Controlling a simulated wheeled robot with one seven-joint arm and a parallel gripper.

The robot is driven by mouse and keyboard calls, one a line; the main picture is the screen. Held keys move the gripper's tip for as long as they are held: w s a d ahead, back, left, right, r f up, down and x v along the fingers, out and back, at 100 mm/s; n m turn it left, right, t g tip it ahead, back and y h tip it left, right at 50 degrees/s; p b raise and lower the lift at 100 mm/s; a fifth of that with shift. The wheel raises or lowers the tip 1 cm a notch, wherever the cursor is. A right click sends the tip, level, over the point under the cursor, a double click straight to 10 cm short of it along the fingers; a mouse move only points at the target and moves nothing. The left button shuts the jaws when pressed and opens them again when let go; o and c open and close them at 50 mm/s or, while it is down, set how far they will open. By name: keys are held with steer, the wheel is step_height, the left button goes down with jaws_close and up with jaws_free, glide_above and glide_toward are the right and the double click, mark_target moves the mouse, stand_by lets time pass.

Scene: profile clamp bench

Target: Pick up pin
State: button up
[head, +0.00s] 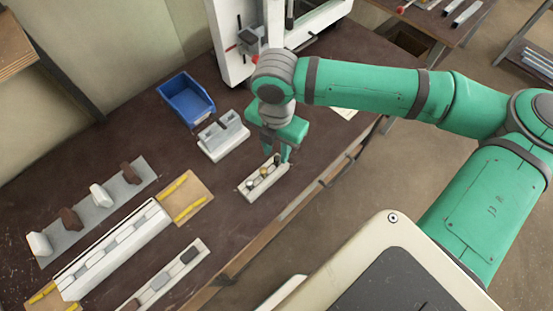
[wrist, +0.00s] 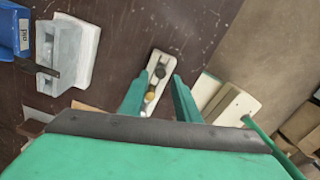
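A small pale block (head: 266,184) near the table's front edge carries a row of pins. They are a dark one (head: 277,159), a brass-coloured one (head: 263,172) and a pale one (head: 250,183). In the wrist view the dark pin (wrist: 160,71) and brass pin (wrist: 151,95) show on the block (wrist: 157,57). My gripper (wrist: 159,80) is open, with its two green fingers on either side of the block's pin row as seen from the wrist. In the head view my gripper (head: 284,153) is over the block's right end. I cannot tell whether the fingers touch anything.
A grey two-part fixture on a white base (head: 225,147) and a blue bin (head: 186,100) stand behind left. A white machine (head: 235,65) stands at the back. Racks with blocks (head: 130,240) fill the left. Bare dark tabletop (head: 225,205) lies left of the pin block.

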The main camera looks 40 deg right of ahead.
mark_target(277, 158)
steer(key=shift+d+f, duration=0.15)
steer(key=shift+f, duration=1.7)
jaws_close()
steer(key=shift+r, duration=0.15)
steer(key=shift+r, duration=0.25)
steer(key=r, duration=0.3)
steer(key=shift+s+r, duration=0.1)
steer(key=shift+s, duration=0.25)
steer(key=s+d+r, duration=0.1)
steer(key=s+r, duration=0.8)
steer(key=s, duration=0.4)
steer(key=shift+d, duration=0.4)
